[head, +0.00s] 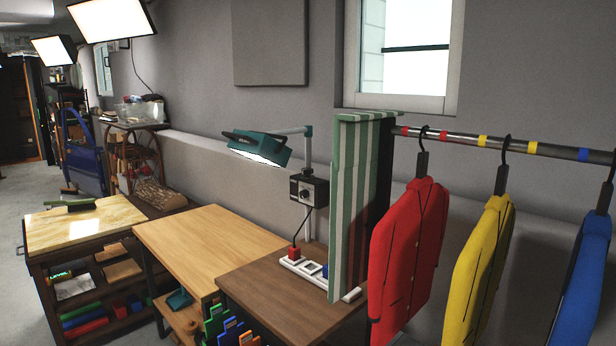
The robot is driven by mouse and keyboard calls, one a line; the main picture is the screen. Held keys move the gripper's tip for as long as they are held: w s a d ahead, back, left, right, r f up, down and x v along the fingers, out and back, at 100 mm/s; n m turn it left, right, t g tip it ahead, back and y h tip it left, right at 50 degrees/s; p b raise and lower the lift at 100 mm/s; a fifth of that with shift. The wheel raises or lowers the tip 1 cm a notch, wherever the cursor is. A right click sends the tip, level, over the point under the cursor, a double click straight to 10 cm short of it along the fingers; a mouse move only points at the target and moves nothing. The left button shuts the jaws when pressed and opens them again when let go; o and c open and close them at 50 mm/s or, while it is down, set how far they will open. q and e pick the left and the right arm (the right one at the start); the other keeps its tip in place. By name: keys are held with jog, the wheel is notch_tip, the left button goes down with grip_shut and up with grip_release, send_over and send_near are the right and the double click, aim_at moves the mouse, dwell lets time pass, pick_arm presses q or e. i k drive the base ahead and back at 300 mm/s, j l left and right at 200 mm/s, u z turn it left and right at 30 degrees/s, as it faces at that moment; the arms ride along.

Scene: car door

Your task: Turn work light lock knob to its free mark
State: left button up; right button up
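The work light (272,150) has a teal head with a lit face and a dark handle. It hangs on a grey arm from an upright post with a teal joint. A dark box with a pale front on the post carries a round dark lock knob (305,194). Marks around the knob are too small to read, so I cannot tell which way it points. Neither of my grippers shows in the head view.
A green-and-white striped panel (352,200) stands just right of the knob box. A brown table (270,294) below holds a power strip (300,266). Red (408,250), yellow (478,260) and blue (582,280) jackets hang from a rail (500,143) at right. A light wooden table (205,243) is clear.

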aim_at(307, 172)
jog(key=i+j+z, duration=0.1)
jog(key=z, duration=0.3)
jog(key=j+z, duration=0.2)
jog(key=z, duration=0.15)
jog(key=i+j+z, duration=0.2)
jog(key=j, duration=0.45)
jog(key=j+z, duration=0.25)
jog(key=j, duration=1.4)
